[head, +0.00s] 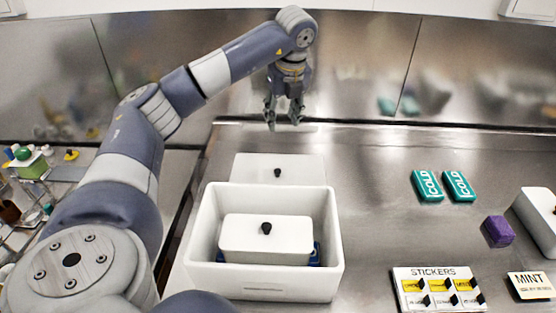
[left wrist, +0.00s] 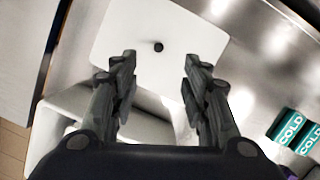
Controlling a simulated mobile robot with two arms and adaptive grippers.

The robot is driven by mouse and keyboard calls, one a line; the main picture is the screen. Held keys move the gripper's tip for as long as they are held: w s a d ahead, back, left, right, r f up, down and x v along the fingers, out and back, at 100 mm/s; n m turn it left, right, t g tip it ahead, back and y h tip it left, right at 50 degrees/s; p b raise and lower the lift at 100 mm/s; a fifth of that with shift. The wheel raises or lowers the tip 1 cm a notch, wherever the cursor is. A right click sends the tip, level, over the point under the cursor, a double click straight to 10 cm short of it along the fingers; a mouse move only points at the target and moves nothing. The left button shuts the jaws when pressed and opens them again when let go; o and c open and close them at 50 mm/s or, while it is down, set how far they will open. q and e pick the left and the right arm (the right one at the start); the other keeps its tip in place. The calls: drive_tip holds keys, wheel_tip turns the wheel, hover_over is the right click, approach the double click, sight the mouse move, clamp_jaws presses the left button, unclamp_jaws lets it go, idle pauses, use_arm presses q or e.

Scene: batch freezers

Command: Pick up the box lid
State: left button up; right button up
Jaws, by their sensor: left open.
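A flat white box lid (head: 300,167) with a small black knob (head: 277,172) lies on the steel counter behind a white open box (head: 329,240). In the left wrist view the lid (left wrist: 160,25) lies ahead, with its knob (left wrist: 158,47) showing in the gap between the fingertips. My left gripper (head: 283,118) points down, open and empty, above and behind the lid in the head view. It also shows in the left wrist view (left wrist: 158,75). My right gripper is not in view.
A smaller white container (head: 240,240) with a black knob sits inside the box. To the right are two teal COLD packs (head: 427,186), a purple block (head: 497,231), a STICKERS tray (head: 437,290) and a MINT card (head: 530,286). A steel wall stands behind.

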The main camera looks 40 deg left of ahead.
use_arm(q)
wheel_tip(320, 180, down, 9)
drive_tip(key=b, duration=0.7)
hover_over(278, 170)
drive_tip(key=d, duration=0.1)
wheel_tip(278, 170, down, 6)
drive_tip(key=x, duration=0.3)
drive_tip(key=s+x, duration=0.1)
drive_tip(key=shift+d+f, duration=0.15)
drive_tip(key=shift+f, duration=0.35)
drive_tip(key=shift+w+f, duration=0.15)
drive_tip(key=shift+f, duration=0.2)
drive_tip(key=c, duration=1)
